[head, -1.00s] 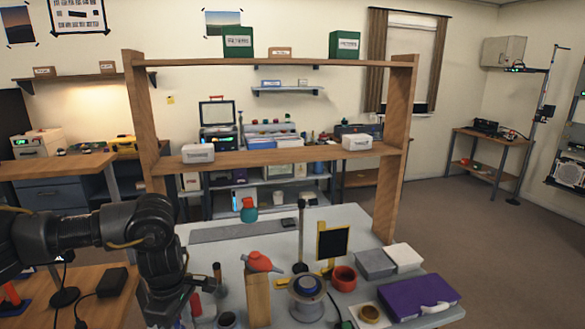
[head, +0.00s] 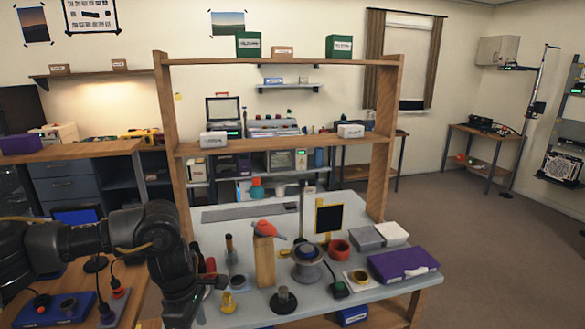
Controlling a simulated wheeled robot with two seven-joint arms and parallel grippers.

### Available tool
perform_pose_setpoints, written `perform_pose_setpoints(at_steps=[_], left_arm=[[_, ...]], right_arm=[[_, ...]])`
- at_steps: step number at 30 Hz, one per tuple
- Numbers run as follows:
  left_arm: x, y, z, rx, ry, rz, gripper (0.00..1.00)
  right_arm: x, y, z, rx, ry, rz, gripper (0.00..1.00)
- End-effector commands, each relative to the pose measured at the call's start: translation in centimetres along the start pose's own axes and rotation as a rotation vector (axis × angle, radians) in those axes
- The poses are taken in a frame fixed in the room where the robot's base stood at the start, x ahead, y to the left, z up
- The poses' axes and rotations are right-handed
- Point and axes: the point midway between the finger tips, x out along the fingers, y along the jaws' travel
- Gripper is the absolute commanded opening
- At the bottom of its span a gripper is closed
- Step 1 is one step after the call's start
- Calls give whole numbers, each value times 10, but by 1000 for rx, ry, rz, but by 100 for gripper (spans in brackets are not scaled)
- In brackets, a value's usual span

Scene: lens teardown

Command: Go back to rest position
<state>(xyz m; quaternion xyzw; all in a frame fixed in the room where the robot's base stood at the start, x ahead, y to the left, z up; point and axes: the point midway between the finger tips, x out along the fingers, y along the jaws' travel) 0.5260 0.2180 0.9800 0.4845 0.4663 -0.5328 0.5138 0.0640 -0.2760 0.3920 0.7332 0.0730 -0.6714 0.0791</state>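My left arm reaches in from the left edge of the head view. Its gripper (head: 200,300) hangs fingers-down at the left end of the grey worktable (head: 225,262). The fingers are small and dark, and I cannot tell whether they are open or shut. No held object is clear. My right arm and gripper are out of view.
A wooden block with an orange-topped tool (head: 265,255), a spool-like part (head: 307,262), a red ring (head: 338,248) and a purple case (head: 402,265) stand on the worktable. A wooden shelf frame (head: 387,140) rises behind. Brown floor (head: 470,240) is clear at right.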

Motion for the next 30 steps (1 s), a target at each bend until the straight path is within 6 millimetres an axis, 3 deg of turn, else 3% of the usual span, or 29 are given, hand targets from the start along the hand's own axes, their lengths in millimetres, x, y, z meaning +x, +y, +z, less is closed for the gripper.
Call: perform_pose_setpoints(at_steps=[6,11,16,20,23,25,30], left_arm=[[31,9,44,-164,-145,-21,45],[60,17,86,-376,-300,-60,45],[102,31,137,-744,-514,-166,45],[152,46,167,-1212,-706,-325,45],[201,54,168,-1627,-814,-470,45],[244,52,155,-1937,-860,-572,45],[353,10,98,-2629,-877,-743,45]], right_arm=[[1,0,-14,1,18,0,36],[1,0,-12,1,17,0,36],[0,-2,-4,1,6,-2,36],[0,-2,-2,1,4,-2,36],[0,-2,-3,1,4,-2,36],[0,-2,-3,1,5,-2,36],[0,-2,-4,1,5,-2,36]])
